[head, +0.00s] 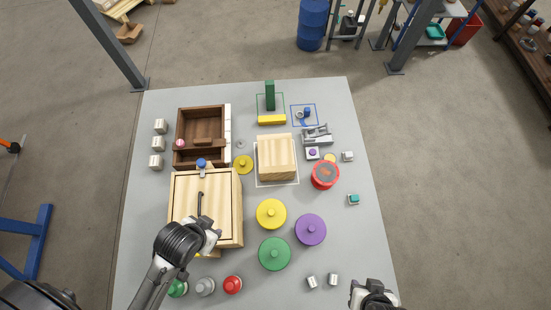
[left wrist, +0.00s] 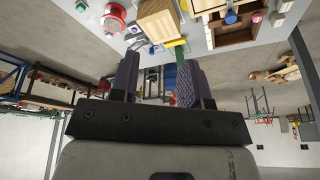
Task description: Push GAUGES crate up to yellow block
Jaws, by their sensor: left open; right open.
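A light wooden crate (head: 276,157) stands inside a white outline in the middle of the table; no label is readable, so I cannot confirm that it is the GAUGES crate. The yellow block (head: 271,120) lies behind it, with a small gap between them. Both also show at the top of the left wrist view, the crate (left wrist: 157,18) and the yellow block (left wrist: 175,43). My left gripper (head: 212,232) is over the front of the lidded wooden box; its spread fingers (left wrist: 158,78) hold nothing. My right gripper (head: 374,296) is at the bottom edge, open, well away from the crate.
The lidded wooden box (head: 190,215) and dark open tray (head: 203,126) stand left. A green upright block (head: 270,95) is behind the yellow block. A red round canister (head: 325,174) is right of the crate. Yellow (head: 271,214), purple (head: 310,229) and green (head: 274,254) discs lie in front.

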